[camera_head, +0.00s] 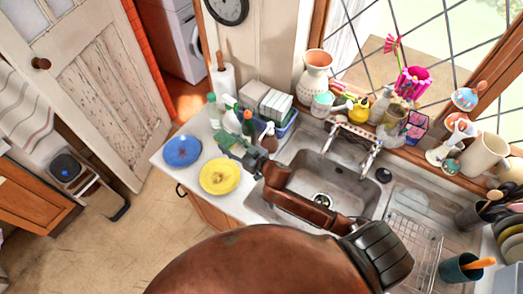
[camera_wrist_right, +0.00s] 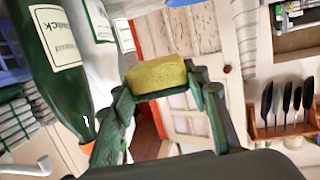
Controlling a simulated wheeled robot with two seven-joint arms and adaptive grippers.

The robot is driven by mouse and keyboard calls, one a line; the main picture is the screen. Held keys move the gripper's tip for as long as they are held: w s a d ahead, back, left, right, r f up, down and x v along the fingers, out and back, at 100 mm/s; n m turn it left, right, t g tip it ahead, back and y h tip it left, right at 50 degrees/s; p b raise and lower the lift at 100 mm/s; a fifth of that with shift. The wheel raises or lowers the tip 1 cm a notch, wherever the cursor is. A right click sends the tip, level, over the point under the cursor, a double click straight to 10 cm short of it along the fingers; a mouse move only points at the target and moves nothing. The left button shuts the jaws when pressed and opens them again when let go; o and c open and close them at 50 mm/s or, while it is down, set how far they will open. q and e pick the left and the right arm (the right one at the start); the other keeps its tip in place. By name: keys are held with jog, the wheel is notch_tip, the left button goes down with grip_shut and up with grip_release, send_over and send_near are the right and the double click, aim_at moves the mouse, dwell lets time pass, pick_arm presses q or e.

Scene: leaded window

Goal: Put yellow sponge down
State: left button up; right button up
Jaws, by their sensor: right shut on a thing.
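In the right wrist view the yellow sponge (camera_wrist_right: 157,77) sits between the fingertips of my right gripper (camera_wrist_right: 160,88), which is shut on it. In the head view my right gripper (camera_head: 234,150) is over the counter (camera_head: 204,132) left of the sink, close to the bottles and above the yellow plate (camera_head: 220,177). I cannot make out the sponge in the head view. My left gripper is not in view.
A blue plate (camera_head: 182,151) lies on the counter's left end. Several bottles stand by a blue caddy (camera_head: 284,128) behind the gripper. A dark green bottle (camera_wrist_right: 48,75) is close on the left in the wrist view. The sink (camera_head: 322,183) is to the right.

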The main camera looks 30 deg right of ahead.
jog(key=s+d+f+y+p, duration=0.1)
jog(key=s+d, duration=0.1)
jog(key=d, duration=0.1)
jog(key=s+d+f+n+y+p, duration=0.1)
jog(key=s+d+f, duration=0.1)
jog(key=s+d, duration=0.1)
jog(key=s+d+f+n+g+p, duration=0.1)
jog(key=s+d+f, duration=0.1)
jog(key=s+d, duration=0.1)
jog(key=shift+s+d+y, duration=0.15)
jog(key=shift+d+y, duration=0.25)
jog(key=shift+d, duration=0.15)
notch_tip(320, 180, down, 6)
jog(key=b, duration=0.6)
jog(key=shift+f, duration=0.25)
jog(key=shift+f+b, duration=0.55)
jog(key=o, duration=0.8)
jog(key=v, duration=1.2)
